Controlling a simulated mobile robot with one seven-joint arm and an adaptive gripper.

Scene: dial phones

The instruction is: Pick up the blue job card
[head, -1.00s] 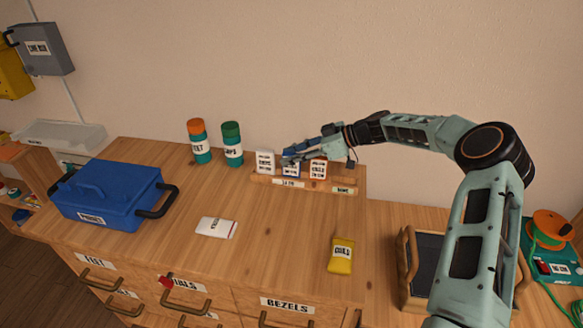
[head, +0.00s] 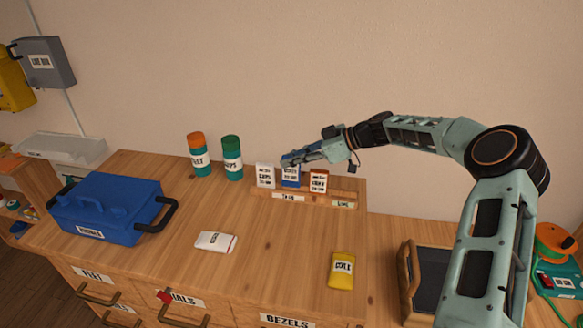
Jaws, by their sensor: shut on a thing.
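The blue job card (head: 291,181) stands in the wooden card rack (head: 330,199) at the back of the dresser top. It is between a white card (head: 265,175) on its left and an orange-brown card (head: 318,181) on its right. My gripper (head: 290,161) reaches in from the right and is shut on the blue card's upper edge. The fingers hide the top of the card. I cannot tell whether the card's foot is clear of the rack.
Two labelled canisters (head: 232,158) stand left of the rack. A blue toolbox (head: 108,207) is at the left. A white packet (head: 215,241) and a yellow packet (head: 342,270) lie in front, with bare wood between them. A dark tray (head: 432,272) sits to the right.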

